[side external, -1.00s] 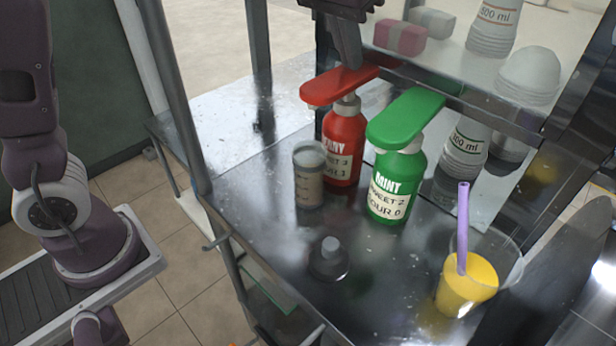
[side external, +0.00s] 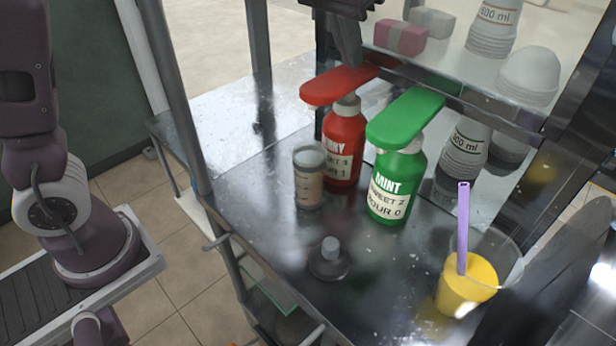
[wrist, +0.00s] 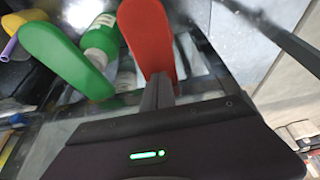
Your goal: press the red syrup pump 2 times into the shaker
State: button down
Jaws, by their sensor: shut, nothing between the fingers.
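The red syrup bottle (side external: 343,150) stands upright on the metal counter with a long red pump head (side external: 325,87) on top. The shaker (side external: 308,180), a clear cup with brownish contents and marks on its side, stands in front of it, below the pump head's front end. My gripper (side external: 355,62) is shut and empty, fingers pointing down at the back part of the red pump head. The tips seem to touch it or hover just above. In the wrist view the shut fingers (wrist: 157,92) overlap the red pump head (wrist: 148,38); the shaker is not seen there.
A green mint bottle (side external: 388,185) with a green pump head (side external: 405,117) stands close on the right. A small grey cap (side external: 329,262) lies in front. A cup of yellow juice (side external: 466,285) with a purple straw is at the right. Stacked cups (side external: 465,150) stand behind.

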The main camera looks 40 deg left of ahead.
aim_at(349, 72)
jog(key=shift+f, duration=1.65)
jog(key=shift+r, duration=2.05)
notch_tip(349, 72, up, 6)
